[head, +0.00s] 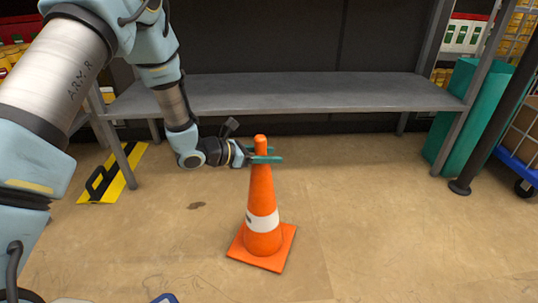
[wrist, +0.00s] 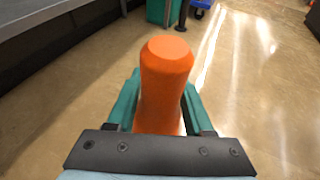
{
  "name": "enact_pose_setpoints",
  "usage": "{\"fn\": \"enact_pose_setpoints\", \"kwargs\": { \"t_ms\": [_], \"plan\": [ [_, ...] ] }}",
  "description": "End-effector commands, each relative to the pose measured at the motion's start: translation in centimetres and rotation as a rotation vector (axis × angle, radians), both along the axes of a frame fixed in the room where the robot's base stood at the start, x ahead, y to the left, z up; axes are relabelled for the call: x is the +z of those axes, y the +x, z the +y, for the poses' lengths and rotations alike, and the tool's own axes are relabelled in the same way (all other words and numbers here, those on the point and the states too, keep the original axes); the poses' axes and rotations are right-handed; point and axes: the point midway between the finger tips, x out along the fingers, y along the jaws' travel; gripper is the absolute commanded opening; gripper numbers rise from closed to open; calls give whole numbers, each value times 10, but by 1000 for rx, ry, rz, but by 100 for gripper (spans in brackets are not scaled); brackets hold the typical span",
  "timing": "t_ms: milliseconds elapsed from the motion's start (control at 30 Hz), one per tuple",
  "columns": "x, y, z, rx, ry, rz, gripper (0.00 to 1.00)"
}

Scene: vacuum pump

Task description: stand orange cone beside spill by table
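The orange cone (head: 262,190), with a white band and a square orange base, is upright right of the picture's middle-left. My gripper (head: 266,155) reaches it from the left, with its teal fingers on either side of the cone's upper part. In the wrist view the cone's rounded top (wrist: 166,70) fills the space between the fingers (wrist: 160,105), which look closed against it. I cannot tell whether the base touches the floor. A small dark patch (head: 196,205), possibly the spill, lies on the floor left of the cone. The grey table (head: 300,92) stands behind.
A yellow panel with a black handle (head: 112,178) is by the table's left leg. A teal bin (head: 462,115) stands at the right end, near a dark post (head: 490,130) and a blue wheeled cart (head: 515,165). The floor right of the cone is clear.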

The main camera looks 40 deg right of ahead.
Motion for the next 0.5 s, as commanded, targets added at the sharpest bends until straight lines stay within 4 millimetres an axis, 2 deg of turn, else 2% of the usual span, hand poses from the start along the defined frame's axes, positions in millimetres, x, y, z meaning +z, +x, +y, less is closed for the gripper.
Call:
{"fn": "enact_pose_setpoints", "kwargs": {
  "t_ms": [33, 133, 167, 500],
  "plan": [
    [0, 0, 0, 0, 0, 0, 59],
    [0, 0, 0, 0, 0, 0, 70],
    [0, 0, 0, 0, 0, 0, 71],
    [5, 2, 4, 2, 1, 0, 71]
  ]
}}
